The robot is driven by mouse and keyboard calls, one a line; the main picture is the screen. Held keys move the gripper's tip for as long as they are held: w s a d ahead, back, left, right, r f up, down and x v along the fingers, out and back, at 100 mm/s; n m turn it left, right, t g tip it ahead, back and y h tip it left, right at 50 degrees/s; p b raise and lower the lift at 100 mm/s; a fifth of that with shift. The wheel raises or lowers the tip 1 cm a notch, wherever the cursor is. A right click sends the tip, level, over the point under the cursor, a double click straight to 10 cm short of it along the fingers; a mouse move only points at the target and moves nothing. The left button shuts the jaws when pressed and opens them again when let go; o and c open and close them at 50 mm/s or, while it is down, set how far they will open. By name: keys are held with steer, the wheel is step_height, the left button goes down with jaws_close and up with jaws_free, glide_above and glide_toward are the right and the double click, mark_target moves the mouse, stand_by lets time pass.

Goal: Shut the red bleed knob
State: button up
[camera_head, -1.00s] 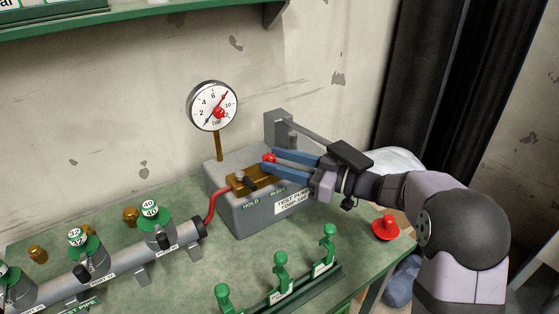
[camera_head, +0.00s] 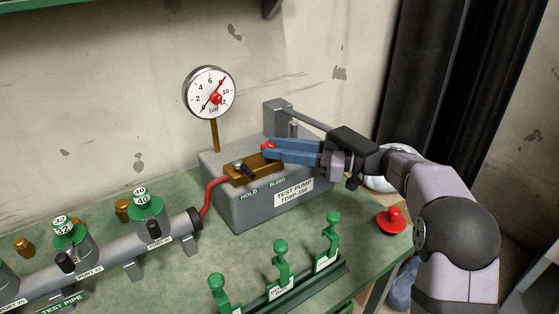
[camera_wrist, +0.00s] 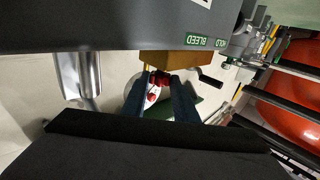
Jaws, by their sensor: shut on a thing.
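The red bleed knob (camera_head: 268,146) sits on the brass block (camera_head: 251,173) on top of the grey test pump (camera_head: 262,200), next to the BLEED label. My gripper (camera_head: 272,151) reaches in from the right, its blue fingers closed on the knob. In the wrist view the red knob (camera_wrist: 153,96) shows between the two finger tips (camera_wrist: 160,82). The fingers hide part of the knob in the head view. The gauge (camera_head: 209,93) stands behind the pump, its red needle pointing up and right.
A black hold lever (camera_head: 245,168) lies on the brass block, left of the knob. The pump's handle (camera_head: 300,116) passes behind my gripper. A red hose (camera_head: 211,194) joins the pump to the test pipe (camera_head: 110,256).

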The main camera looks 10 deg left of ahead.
steer(key=shift+w+n+g, duration=0.25)
steer(key=shift+n+g, duration=0.65)
steer(key=shift+g, duration=0.5)
steer(key=shift+g+p, duration=0.3)
steer(key=shift+p, duration=0.2)
steer(key=shift+w+n+g+h+p, duration=0.2)
steer(key=shift+n+g+h+p, duration=0.3)
steer(key=shift+n+g+p, duration=0.85)
steer(key=shift+m+p, duration=0.25)
steer(key=shift+p, duration=0.1)
steer(key=o, duration=0.9)
steer(key=shift+s+f+m+t+y+b, duration=0.15)
steer(key=shift+m+t+b, duration=0.3)
steer(key=shift+b, duration=0.45)
steer(key=shift+s+m+t+y+b, duration=0.15)
steer(key=shift+m+t+b, duration=0.1)
steer(key=shift+t+b, duration=0.5)
steer(key=shift+w+b, duration=0.1)
steer(key=shift+b, duration=0.2)
